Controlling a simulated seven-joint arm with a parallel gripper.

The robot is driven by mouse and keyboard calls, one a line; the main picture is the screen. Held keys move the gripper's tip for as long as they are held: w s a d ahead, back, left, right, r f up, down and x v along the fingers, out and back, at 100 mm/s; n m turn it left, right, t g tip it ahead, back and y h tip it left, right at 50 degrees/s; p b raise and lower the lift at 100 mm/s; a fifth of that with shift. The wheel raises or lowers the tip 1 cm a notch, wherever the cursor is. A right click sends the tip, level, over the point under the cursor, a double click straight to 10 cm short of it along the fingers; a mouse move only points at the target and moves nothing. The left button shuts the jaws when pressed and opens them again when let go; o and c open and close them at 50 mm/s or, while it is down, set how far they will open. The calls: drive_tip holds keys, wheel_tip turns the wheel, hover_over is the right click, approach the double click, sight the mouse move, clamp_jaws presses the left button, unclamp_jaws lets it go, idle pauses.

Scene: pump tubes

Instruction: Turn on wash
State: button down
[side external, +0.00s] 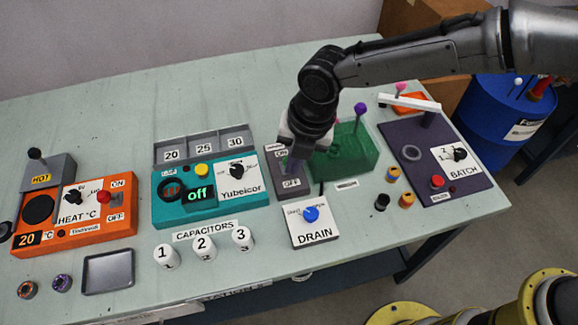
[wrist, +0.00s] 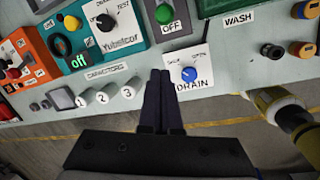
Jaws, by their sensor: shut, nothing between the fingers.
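My gripper (side external: 293,162) is shut and empty, pointing down over the grey ON/OFF panel (side external: 291,190) and hiding much of it. I cannot tell whether it touches the panel. In the wrist view the closed fingers (wrist: 160,75) show below the panel's OFF label (wrist: 171,27), with a round green knob (wrist: 164,14) above that label. The knob's full setting is cut off. The WASH label (wrist: 239,18) lies on the table in front of the translucent green tub (side external: 345,160), to the right of the panel.
The DRAIN box (side external: 315,233) with a blue knob stands in front of the panel. The teal Yubeicor unit (side external: 205,205) is at left, its display reading off. The purple BATCH board (side external: 465,180) is at right. Small bobbins lie between DRAIN and BATCH.

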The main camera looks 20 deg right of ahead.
drive_tip(key=f, duration=0.3)
drive_tip(key=w+a+f, duration=0.1)
drive_tip(key=f, duration=0.6)
drive_tip(key=shift+w+a+f, duration=0.15)
drive_tip(key=shift+w+a, duration=0.05)
drive_tip(key=shift+w+d+r, duration=0.3)
drive_tip(key=shift+w+r, duration=0.1)
drive_tip(key=shift+w, duration=0.2)
drive_tip(key=shift+w+d+r, duration=0.25)
drive_tip(key=shift+w+r, duration=0.15)
drive_tip(key=shift+w, duration=0.15)
drive_tip(key=shift+w+d+r, duration=0.25)
drive_tip(key=shift+w+d, duration=0.05)
drive_tip(key=shift+w, duration=0.2)
